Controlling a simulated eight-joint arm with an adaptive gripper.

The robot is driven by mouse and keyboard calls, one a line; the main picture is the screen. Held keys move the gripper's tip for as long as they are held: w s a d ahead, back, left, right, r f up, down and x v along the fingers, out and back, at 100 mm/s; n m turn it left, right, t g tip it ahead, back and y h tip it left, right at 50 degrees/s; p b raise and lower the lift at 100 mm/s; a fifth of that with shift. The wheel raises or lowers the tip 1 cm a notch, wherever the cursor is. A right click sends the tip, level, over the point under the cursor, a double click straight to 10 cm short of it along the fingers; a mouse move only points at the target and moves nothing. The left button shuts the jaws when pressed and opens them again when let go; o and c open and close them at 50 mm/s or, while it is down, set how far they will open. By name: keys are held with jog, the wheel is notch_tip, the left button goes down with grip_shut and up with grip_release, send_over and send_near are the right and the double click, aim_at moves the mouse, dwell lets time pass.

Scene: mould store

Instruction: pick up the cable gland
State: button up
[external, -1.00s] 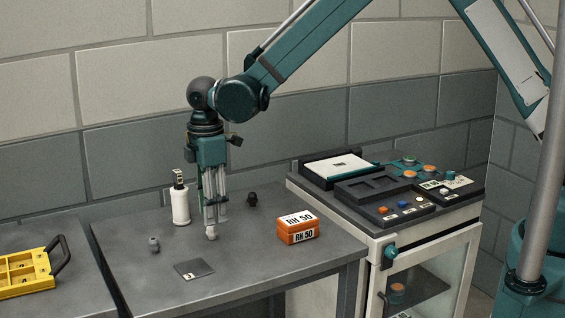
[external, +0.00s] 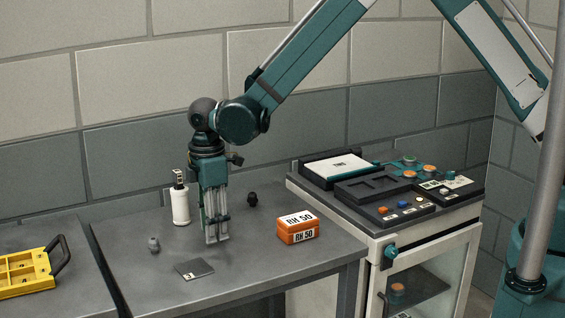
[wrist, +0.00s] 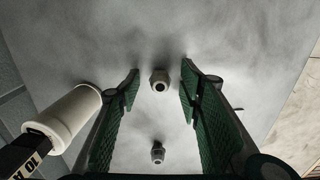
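A small grey hexagonal fitting with a dark round hole, which looks like the cable gland (wrist: 160,80), lies on the table between my fingertips in the wrist view. My gripper (wrist: 160,84) is open around it, with a gap on both sides. In the external view my gripper (external: 216,239) points straight down, with its tips close to the tabletop, and the fingers hide the gland there. A second small grey fitting (external: 153,244) stands apart to the left. It also shows nearer the bottom of the wrist view (wrist: 157,152).
A white bottle (external: 180,207) stands close behind my gripper. A black part (external: 252,199) and an orange box (external: 298,228) are to the right, a dark card (external: 194,269) in front. A yellow tray (external: 28,271) sits far left. Table (external: 270,272) is clear at front right.

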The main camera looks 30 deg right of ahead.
jog(key=shift+c, duration=0.7)
jog(key=c, duration=0.7)
jog(key=shift+r, duration=0.2)
jog(key=shift+r, duration=4.85)
